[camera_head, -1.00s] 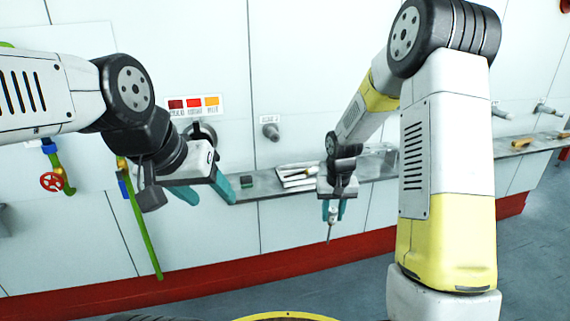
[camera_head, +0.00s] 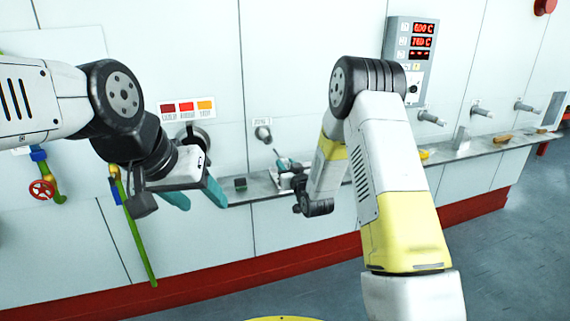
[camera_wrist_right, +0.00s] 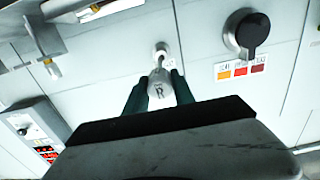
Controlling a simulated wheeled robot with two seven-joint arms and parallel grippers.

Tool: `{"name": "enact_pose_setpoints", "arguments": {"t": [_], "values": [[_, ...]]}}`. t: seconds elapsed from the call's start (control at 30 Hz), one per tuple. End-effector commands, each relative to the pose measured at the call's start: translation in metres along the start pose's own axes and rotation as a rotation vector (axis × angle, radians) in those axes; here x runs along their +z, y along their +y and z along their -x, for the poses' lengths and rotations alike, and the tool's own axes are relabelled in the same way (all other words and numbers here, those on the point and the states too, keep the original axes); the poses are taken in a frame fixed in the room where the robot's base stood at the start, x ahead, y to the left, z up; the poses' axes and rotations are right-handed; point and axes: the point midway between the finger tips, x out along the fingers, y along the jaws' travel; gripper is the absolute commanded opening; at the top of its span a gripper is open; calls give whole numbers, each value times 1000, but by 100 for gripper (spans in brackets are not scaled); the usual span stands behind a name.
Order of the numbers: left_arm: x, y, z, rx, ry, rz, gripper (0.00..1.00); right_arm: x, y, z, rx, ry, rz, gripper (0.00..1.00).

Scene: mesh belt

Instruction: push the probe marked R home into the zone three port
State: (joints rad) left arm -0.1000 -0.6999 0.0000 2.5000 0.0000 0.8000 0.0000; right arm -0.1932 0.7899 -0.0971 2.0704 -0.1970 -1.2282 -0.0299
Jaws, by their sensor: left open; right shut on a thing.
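My right gripper (camera_wrist_right: 158,92) is shut on the pale probe marked R (camera_wrist_right: 157,100); the letter faces the right wrist camera. The probe's thin tip points at a round wall port (camera_wrist_right: 160,50) and overlaps its lower edge in that view. In the head view the probe tip (camera_head: 276,152) is a little below and right of this port (camera_head: 263,134), seemingly apart from it. The port's small label is too blurred to read surely. The right arm partly hides the gripper there. My left gripper (camera_head: 198,197) is open and empty, left of the port.
A narrow shelf (camera_head: 350,185) runs along the wall below the ports. Other ports stick out farther right (camera_head: 432,118), near a panel with red readouts (camera_head: 410,50). A black knob (camera_wrist_right: 252,30) and a colour label (camera_head: 188,107) are beside the port. A green pipe (camera_head: 132,225) is at left.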

Motion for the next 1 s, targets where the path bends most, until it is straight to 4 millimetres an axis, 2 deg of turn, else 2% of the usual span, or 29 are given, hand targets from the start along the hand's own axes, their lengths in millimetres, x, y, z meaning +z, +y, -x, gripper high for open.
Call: {"name": "enact_pose_setpoints", "arguments": {"t": [0.13,0.57,1.0], "values": [[0,0,0,0,0,0,56,-7,-2,1,-1,32,0,0],[0,0,0,0,0,0,56,-6,-1,4,0,30,0,0],[0,0,0,0,0,0,56,-8,-2,-37,-1,31,0,0]]}}
